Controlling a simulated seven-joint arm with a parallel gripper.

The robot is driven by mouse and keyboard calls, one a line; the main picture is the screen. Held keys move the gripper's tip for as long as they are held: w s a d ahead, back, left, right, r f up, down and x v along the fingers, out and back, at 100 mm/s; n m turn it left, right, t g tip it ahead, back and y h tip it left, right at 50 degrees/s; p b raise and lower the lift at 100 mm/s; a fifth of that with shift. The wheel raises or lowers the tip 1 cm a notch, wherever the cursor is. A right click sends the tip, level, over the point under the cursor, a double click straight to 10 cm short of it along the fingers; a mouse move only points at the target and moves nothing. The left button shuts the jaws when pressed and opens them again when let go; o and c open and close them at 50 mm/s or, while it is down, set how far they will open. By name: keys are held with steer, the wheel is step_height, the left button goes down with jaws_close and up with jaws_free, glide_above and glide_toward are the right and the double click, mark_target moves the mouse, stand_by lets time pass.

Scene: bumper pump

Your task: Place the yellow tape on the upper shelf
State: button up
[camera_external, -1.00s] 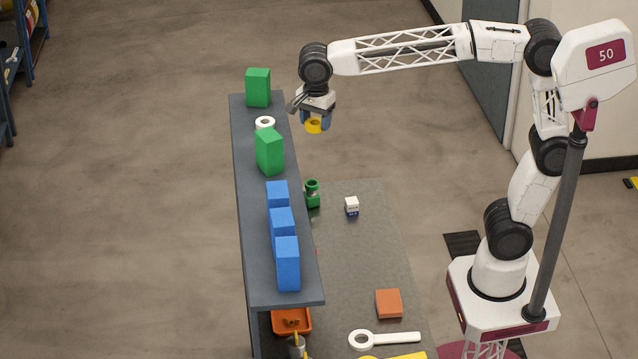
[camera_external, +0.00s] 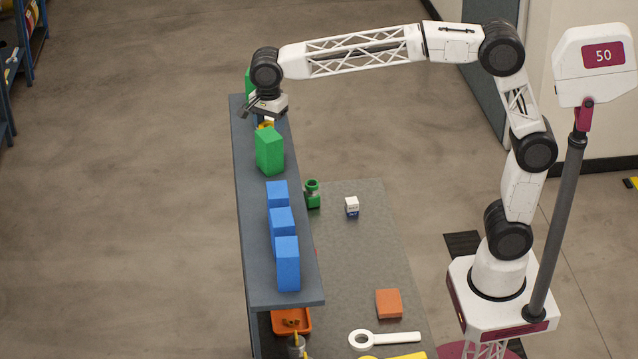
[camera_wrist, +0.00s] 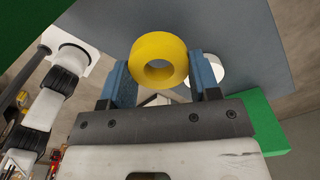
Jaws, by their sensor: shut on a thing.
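The yellow tape (camera_wrist: 159,61) is a ring held between the two blue fingers of my gripper (camera_wrist: 160,80) in the wrist view. In the external view a bit of the yellow tape (camera_external: 265,125) shows under my gripper (camera_external: 266,119), over the far part of the upper shelf (camera_external: 250,215). The white tape roll (camera_wrist: 207,70) shows just behind the right finger in the wrist view. In the external view it is mostly hidden by my gripper. I cannot tell whether the yellow tape touches the shelf or the white roll.
On the shelf, a green block (camera_external: 269,152) stands on the near side of my gripper. Another green block (camera_external: 248,83) is partly hidden behind my wrist. Several blue blocks (camera_external: 281,222) line the near half.

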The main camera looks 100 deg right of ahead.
mark_target(268, 125)
steer(key=shift+w, duration=0.2)
steer(key=shift+f, duration=1.75)
steer(key=shift+f, duration=0.1)
steer(key=o, duration=0.9)
step_height(268, 125, up, 12)
steer(key=shift+r, duration=0.1)
